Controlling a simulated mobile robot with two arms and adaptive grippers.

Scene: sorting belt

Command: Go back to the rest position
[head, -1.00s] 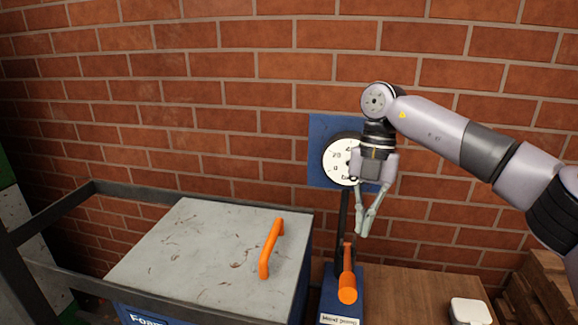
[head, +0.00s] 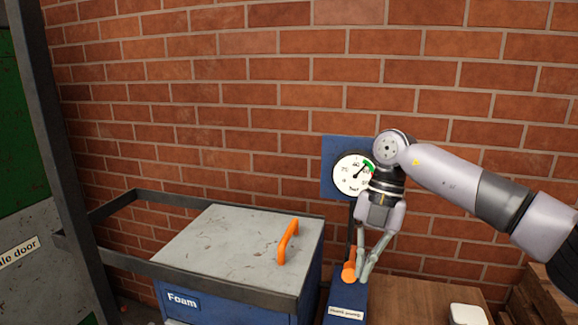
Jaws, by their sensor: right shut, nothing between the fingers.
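My right gripper (head: 363,279) hangs fingers-down in front of the hand pump (head: 346,304). Its two fingers are shut and empty. The fingertips are close beside the orange knob (head: 349,271) of the pump's lever; I cannot tell whether they touch it. Behind the wrist is a round white gauge (head: 347,178) on a blue plate (head: 329,168). My left gripper is not in view.
A blue box labelled Foam (head: 182,300) with a grey lid and orange handle (head: 288,241) stands left of the pump, inside a dark rail (head: 110,207). A white object (head: 467,314) lies on the wooden table (head: 415,298). A brick wall stands behind.

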